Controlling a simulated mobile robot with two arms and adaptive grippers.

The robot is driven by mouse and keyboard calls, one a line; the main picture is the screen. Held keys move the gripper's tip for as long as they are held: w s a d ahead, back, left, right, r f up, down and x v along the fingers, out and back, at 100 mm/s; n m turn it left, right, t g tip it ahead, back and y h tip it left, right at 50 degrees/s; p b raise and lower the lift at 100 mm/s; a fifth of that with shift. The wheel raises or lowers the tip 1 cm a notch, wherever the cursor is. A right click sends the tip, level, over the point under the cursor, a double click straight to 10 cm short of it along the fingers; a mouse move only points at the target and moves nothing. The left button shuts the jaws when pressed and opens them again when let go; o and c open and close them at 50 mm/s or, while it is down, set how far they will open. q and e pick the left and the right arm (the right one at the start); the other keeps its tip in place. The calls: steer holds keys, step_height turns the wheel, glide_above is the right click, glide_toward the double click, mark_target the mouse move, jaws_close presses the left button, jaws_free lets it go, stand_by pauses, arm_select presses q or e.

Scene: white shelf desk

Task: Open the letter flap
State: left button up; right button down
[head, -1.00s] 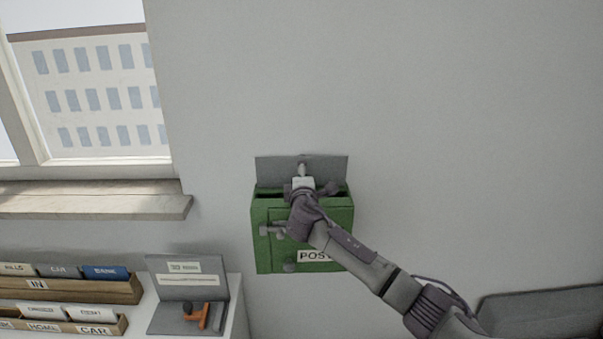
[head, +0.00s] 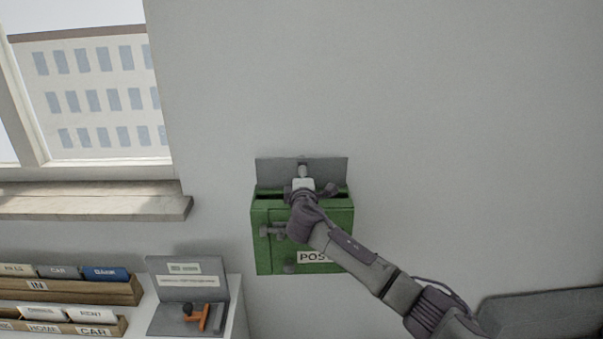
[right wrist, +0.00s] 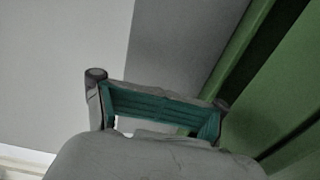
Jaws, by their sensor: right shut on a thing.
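The letter flap (head: 270,170) is a grey plate at the top back of the green post box (head: 340,222). It stands raised, upright near the wall, and the dark slot shows along the box top. In the right wrist view the flap (right wrist: 175,45) is a darker grey area beside the green box (right wrist: 290,95). My right gripper (head: 303,181) is at the middle of the flap, shut on its small pale knob (head: 302,170). In the right wrist view the gripper's teal pads (right wrist: 160,105) show, but the knob is hidden. My left gripper is out of view.
A grey stand with an orange-handled stamp (head: 203,316) sits on the white desk at lower left, beside wooden file trays (head: 110,290). A window sill (head: 100,207) juts out above them. The wall around the box is clear.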

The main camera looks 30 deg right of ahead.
steer(key=shift+w, duration=0.1)
stand_by(0.4)
steer(key=shift+b+x, duration=0.5)
steer(key=shift+x, duration=0.3)
steer(key=shift+d, duration=0.1)
steer(key=shift+b+x, duration=0.6)
steer(key=shift+x, duration=0.35)
steer(key=shift+w, duration=0.25)
steer(key=shift+p+v, duration=1.75)
steer(key=shift+v, duration=2.3)
steer(key=shift+d, duration=0.15)
